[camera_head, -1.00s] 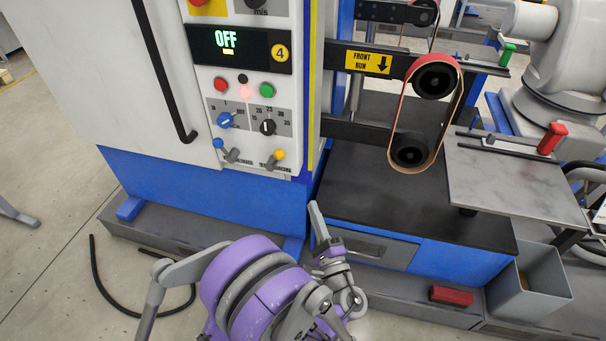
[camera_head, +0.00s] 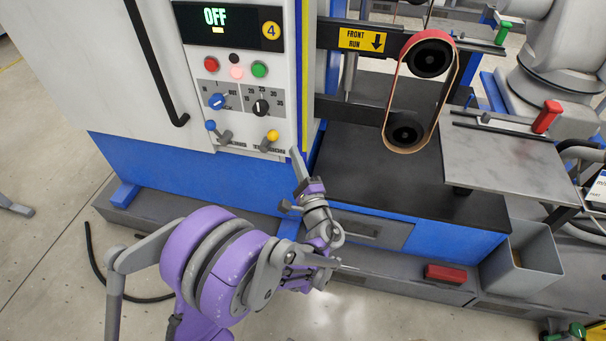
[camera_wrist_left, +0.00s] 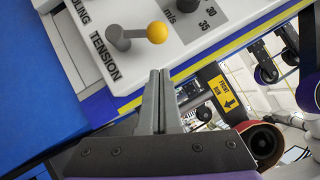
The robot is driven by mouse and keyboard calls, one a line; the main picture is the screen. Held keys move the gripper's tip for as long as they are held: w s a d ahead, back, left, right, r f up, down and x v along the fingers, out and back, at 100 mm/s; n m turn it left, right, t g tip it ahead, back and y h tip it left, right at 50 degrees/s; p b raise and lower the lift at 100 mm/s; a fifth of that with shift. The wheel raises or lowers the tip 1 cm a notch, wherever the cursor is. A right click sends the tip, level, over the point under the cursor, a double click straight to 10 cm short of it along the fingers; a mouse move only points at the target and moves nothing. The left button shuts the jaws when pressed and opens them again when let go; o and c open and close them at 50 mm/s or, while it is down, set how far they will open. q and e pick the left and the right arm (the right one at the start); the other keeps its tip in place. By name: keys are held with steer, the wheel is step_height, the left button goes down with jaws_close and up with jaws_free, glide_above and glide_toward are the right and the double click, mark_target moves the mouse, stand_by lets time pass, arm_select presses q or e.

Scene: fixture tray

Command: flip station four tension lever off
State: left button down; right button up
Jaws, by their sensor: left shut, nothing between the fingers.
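The station four panel (camera_head: 235,65) carries a yellow "4" badge and a display reading OFF. The tension lever (camera_head: 271,138) has a yellow ball knob on a grey stem at the panel's lower right. In the left wrist view the tension lever (camera_wrist_left: 148,34) points toward the right, beside the TENSION label. My left gripper (camera_head: 296,158) is shut and empty, just below and right of the lever. In the left wrist view its closed fingertips (camera_wrist_left: 160,74) are near the yellow knob, with a visible gap. My right gripper is not in view.
A blue-knobbed lever (camera_head: 211,126) sits left of the tension lever, below two rotary knobs (camera_head: 261,107). A sanding belt (camera_head: 421,90) on two black wheels stands at right, with a flat metal table (camera_head: 503,165) beside it. A grey bin (camera_head: 522,258) stands lower right.

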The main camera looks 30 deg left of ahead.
mark_target(269, 139)
arm_select(q)
steer(key=a, duration=0.1)
steer(key=a+r, duration=0.1)
steer(key=a, duration=0.1)
steer(key=shift+s+r, duration=0.25)
steer(key=shift+r, duration=0.1)
steer(key=shift+a+r+n+g+p, duration=0.15)
steer(key=shift+n+g+p, duration=0.15)
steer(key=shift+n+p, duration=0.1)
